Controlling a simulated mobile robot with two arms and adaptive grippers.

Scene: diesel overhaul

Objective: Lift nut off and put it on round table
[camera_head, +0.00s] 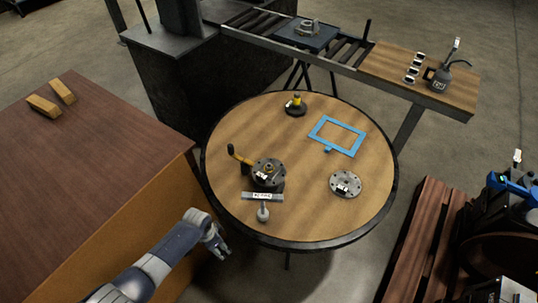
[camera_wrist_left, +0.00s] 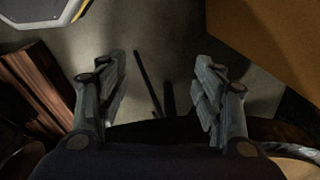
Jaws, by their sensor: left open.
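The round table (camera_head: 225,130) has a wooden top and a dark rim and stands in the middle of the head view. On it, at the left, is a dark round flanged part (camera_head: 268,172) with a small brass-coloured centre. I cannot tell whether that centre is the nut. A small metal part (camera_head: 308,29) sits on a dark plate on the roller conveyor; its exact shape is too small to tell. My left gripper (camera_head: 221,251) is open and empty, low beside the table's front left edge.
On the table are a yellow-handled tool (camera_head: 240,155), a grey T-shaped tool (camera_head: 263,200), a grey disc (camera_head: 345,184), a blue frame (camera_head: 337,136) and a dark stand with a yellow top (camera_head: 296,106). A brown cabinet (camera_head: 90,165) stands left; a wooden pallet (camera_head: 425,235) lies right.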

